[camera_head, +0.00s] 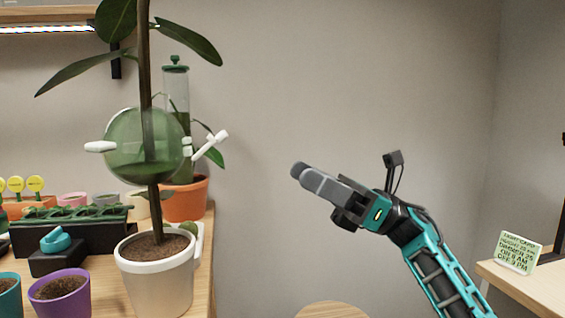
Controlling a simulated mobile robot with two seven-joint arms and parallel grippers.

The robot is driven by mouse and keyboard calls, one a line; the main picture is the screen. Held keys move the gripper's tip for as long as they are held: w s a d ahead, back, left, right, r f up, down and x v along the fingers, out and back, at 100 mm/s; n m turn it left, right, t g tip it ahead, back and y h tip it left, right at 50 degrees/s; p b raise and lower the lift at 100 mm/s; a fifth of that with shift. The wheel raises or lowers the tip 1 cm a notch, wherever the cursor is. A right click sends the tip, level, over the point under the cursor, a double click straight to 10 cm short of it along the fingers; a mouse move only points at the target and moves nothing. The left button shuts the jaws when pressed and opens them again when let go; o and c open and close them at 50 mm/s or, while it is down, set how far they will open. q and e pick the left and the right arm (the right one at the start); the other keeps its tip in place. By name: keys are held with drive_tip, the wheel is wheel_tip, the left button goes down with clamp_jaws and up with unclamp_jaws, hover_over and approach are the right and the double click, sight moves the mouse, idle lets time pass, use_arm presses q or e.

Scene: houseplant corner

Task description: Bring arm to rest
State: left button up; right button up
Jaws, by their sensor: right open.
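My right arm (431,262) comes in from the lower right, teal and black. My right gripper (300,172) is raised in open air in front of the grey wall, with its fingers pointing to the upper left. It is open and empty, and its fingers overlap from this angle. It is apart from the plants at the left. My left gripper is not in view.
A white pot (152,283) with a tall plant stands on the wooden table's right end. A green translucent globe (135,147) surrounds its stem. An orange pot (187,202) stands behind. A small sign (517,253) stands on the right table (540,284).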

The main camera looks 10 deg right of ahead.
drive_tip(key=shift+d+f, duration=0.35)
drive_tip(key=shift+d, duration=0.3)
